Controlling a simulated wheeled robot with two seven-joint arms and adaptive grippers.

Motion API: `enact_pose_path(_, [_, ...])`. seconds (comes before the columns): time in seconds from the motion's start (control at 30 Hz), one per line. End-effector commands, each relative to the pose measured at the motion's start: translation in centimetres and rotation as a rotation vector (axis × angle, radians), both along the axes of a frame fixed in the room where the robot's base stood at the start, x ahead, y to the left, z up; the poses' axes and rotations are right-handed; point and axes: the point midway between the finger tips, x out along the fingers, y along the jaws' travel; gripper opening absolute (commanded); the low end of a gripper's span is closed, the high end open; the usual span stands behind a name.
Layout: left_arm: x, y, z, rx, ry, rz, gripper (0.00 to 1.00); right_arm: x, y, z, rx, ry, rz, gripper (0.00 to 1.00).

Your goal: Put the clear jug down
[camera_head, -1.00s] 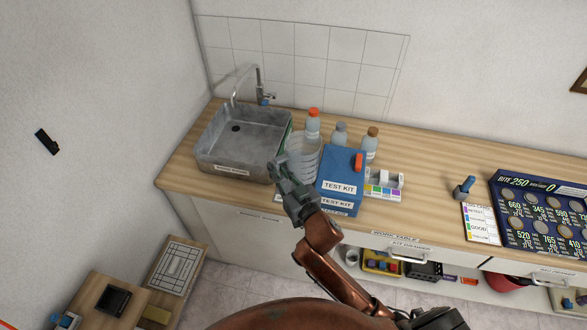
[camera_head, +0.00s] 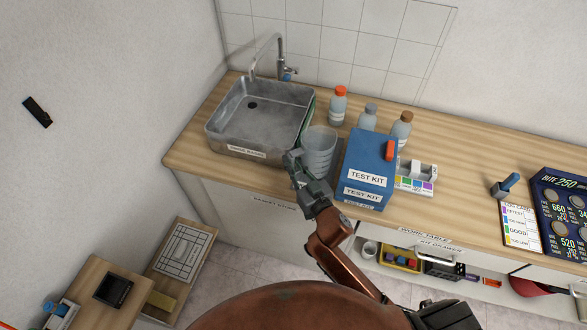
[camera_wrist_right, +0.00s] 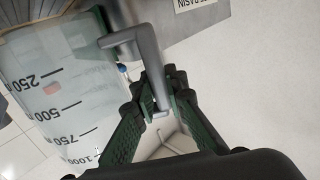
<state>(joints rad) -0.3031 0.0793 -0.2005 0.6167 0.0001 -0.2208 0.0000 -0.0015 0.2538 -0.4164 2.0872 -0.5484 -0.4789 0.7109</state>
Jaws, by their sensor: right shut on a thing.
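The clear jug (camera_head: 319,148) stands upright between the sink and the blue test kit in the head view. My right gripper (camera_head: 296,165) is at its near left side. In the right wrist view, the jug (camera_wrist_right: 55,85) fills the left side, with its volume marks showing. There my right gripper (camera_wrist_right: 160,100) is shut on the jug's grey handle (camera_wrist_right: 148,62). The jug's base is partly hidden by the gripper and the test kit, so I cannot tell whether it touches the worktop. My left gripper is not in view.
The metal sink (camera_head: 262,112) is close on the jug's left. The test kit (camera_head: 368,168) is close on its right. An orange-capped bottle (camera_head: 338,108) and two other bottles stand behind.

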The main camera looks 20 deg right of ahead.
Motion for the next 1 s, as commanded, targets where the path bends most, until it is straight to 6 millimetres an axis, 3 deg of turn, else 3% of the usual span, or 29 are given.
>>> enact_pose_path(0.3, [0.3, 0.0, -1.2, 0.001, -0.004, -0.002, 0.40, 0.0, 0.0, -3.8, 0.001, 0.001, 0.000, 0.00])
enact_pose_path(0.7, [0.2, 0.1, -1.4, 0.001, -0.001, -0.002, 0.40, 0.0, 0.0, -4.2, 0.000, 0.000, 0.000, 0.00])
enact_pose_path(0.73, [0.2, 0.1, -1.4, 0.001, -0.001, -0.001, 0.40, 0.0, 0.0, -4.2, 0.000, 0.001, 0.000, 0.13])
enact_pose_path(1.0, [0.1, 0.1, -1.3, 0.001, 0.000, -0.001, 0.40, 0.0, 0.0, -4.1, 0.000, 0.000, 0.001, 0.29])
